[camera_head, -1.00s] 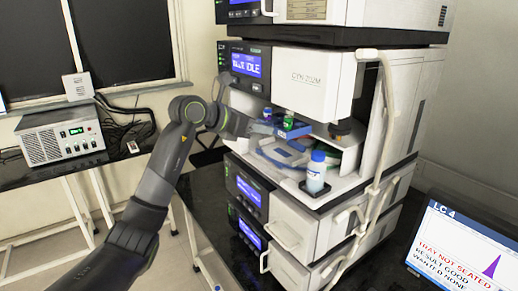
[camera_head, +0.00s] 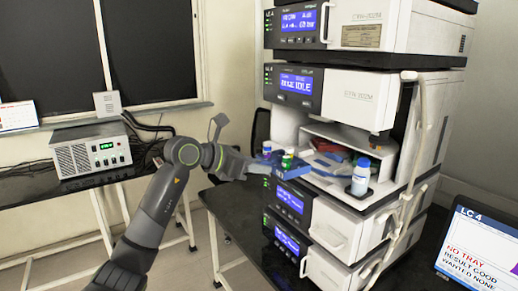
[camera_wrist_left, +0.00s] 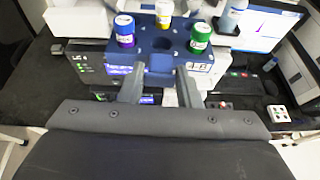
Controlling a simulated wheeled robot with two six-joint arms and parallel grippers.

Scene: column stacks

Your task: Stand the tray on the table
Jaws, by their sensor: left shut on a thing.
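The blue tray (camera_head: 297,170) is in my left gripper (camera_head: 254,166), outside the front of the open instrument bay and above the black table (camera_head: 236,214). In the left wrist view the fingers (camera_wrist_left: 160,84) are shut on the near edge of the tray (camera_wrist_left: 160,62). A purple vial (camera_wrist_left: 124,32), a yellow-labelled vial (camera_wrist_left: 164,14) and a green vial (camera_wrist_left: 200,38) stand upright in its holes; other holes are empty. The tray looks about level and clear of the table. My right gripper is not in view.
The stacked instrument (camera_head: 345,95) stands on the table at right. A white bottle with a blue cap (camera_head: 360,178) stands at the bay's front. The monitor (camera_head: 480,245) reads "NO TRAY". The table's left part, left of the stack, is clear.

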